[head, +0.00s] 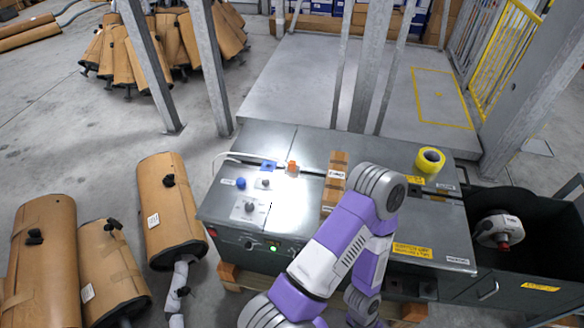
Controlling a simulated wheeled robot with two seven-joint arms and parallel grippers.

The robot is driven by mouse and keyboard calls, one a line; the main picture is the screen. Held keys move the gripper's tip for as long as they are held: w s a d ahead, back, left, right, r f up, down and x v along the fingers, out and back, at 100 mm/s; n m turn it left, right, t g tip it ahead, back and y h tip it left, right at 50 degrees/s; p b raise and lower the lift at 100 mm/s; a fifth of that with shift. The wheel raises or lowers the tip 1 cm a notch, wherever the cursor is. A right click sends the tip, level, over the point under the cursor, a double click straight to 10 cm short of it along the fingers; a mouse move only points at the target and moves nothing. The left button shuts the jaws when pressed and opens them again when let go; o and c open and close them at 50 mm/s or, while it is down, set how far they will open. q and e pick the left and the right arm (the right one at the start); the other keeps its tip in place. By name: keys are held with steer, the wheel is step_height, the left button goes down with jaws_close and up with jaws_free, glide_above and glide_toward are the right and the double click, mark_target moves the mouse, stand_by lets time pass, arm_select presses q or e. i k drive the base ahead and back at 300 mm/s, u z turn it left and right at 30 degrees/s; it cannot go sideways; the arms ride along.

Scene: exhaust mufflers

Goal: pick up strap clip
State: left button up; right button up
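No part is clearly recognisable as the strap clip. Small parts lie on the grey workbench (310,143): a blue piece (268,166) at the end of a thin white band, an orange block (292,167) just right of it, and a round blue knob-like part (241,183). Black clip-like pieces also sit on the wrapped mufflers, one on the nearest muffler (169,181). One purple and white arm of mine reaches over the bench front and bends down at the right.
A cardboard box (335,178) lies mid-bench. A yellow tape roll (430,160) is at the bench's back right. A dark bin (520,215) at right holds a white and red tool (500,230). Brown wrapped mufflers stand at left. Metal posts rise behind the bench.

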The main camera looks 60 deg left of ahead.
mark_target(292, 164)
steer(key=u, duration=2.15)
